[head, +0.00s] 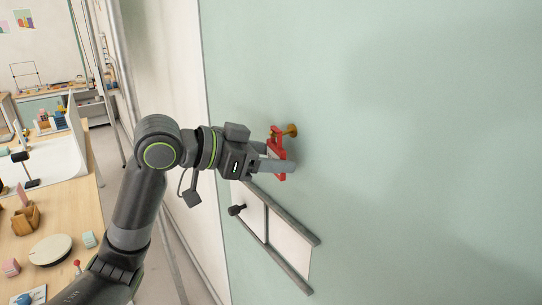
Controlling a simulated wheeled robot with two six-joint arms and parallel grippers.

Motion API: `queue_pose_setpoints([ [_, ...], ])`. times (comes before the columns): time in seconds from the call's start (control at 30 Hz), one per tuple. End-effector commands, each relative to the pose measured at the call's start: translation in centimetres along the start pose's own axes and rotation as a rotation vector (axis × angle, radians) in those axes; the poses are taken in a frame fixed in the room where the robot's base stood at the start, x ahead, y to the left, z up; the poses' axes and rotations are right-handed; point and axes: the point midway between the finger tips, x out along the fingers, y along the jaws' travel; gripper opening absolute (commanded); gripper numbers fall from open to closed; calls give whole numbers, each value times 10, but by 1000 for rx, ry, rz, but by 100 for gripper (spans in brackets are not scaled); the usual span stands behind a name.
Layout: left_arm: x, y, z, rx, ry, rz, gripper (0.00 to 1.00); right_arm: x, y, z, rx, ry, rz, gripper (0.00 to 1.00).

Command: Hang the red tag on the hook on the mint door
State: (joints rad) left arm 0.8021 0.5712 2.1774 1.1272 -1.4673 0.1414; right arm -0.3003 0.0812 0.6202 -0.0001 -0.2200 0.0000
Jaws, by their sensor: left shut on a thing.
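The mint door (400,150) fills the right of the head view. A brass hook (291,130) sticks out from it. The red tag (275,134) is in my left gripper (279,165), which is shut on its lower part. The tag's upper part is at the hook, overlapping it in the picture. I cannot tell whether the hook passes through the tag's opening or whether they touch. My right gripper is not in view.
Below the gripper, a grey-framed pale panel (288,245) is on the door, with a dark knob (237,210) at its left. A wooden table (85,205) with several small objects stands at the left. The door's right side is clear.

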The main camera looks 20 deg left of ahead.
Motion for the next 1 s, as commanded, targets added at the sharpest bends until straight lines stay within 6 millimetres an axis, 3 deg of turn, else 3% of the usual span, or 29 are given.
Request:
queue_pose_setpoints([
  [0.07, 0, 0, 0, 0, 0, 0, 35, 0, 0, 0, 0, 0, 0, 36],
  [0.1, 0, 0, 0, 0, 0, 0, 56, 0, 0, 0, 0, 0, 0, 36],
  [0.3, 0, 0, 0, 0, 0, 0, 79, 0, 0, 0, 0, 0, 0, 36],
  [0.77, -2, 0, 0, 1, 0, -1, 79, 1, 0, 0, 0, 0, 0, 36],
  [1.0, -20, -2, 2, 5, 0, -6, 79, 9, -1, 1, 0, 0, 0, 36],
])
